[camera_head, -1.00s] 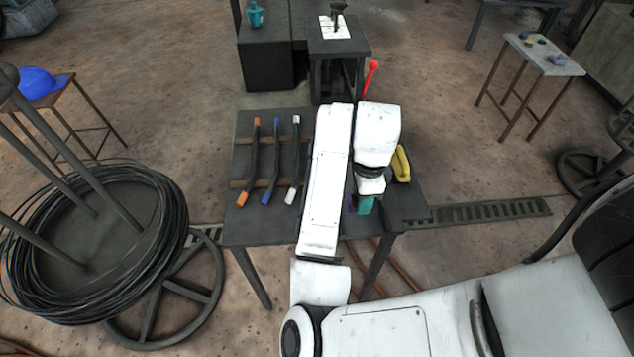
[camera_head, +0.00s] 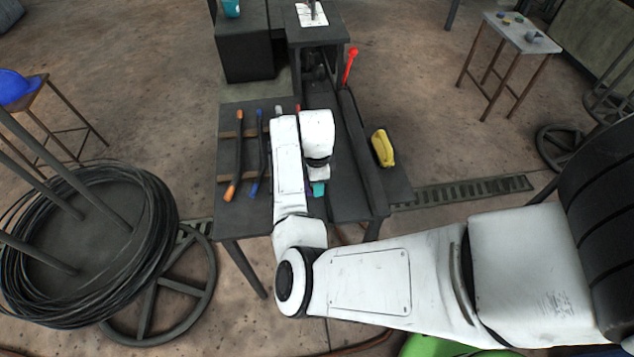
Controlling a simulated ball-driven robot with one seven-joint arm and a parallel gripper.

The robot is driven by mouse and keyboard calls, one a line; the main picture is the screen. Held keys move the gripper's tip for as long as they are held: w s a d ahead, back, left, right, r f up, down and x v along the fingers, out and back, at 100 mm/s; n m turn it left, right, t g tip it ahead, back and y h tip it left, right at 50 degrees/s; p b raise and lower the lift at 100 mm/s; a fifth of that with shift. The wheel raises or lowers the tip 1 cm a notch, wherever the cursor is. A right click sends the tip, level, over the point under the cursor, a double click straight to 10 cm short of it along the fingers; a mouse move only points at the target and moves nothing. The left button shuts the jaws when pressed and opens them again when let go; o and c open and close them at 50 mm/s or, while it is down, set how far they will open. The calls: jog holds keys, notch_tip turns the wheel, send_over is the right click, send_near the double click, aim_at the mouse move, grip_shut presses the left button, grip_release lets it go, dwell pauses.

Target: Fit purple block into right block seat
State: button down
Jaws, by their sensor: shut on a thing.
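My gripper (camera_head: 318,187) is at the end of my arm, low over the dark table (camera_head: 353,205) near its front edge. A teal part shows at its tip, and my wrist hides most of the jaws. A thin dark purple sliver beside the teal part looks like the purple block, which is almost wholly hidden. The gripper is shut on it. I cannot make out the right block seat; my arm covers part of the table there.
Orange-ended and blue-ended bars (camera_head: 239,155) lie on the table's left side. A red-knobbed lever (camera_head: 350,66) rises at the back. A yellow object (camera_head: 383,148) sits on the right side, beyond a dark raised rail. A cable coil (camera_head: 85,240) stands at left.

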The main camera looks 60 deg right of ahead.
jog(key=shift+f, duration=0.25)
jog(key=shift+f, duration=0.15)
jog(key=shift+f+b, duration=0.3)
jog(key=shift+f, duration=0.05)
jog(key=shift+f, duration=0.15)
jog(key=c, duration=0.7)
grip_release()
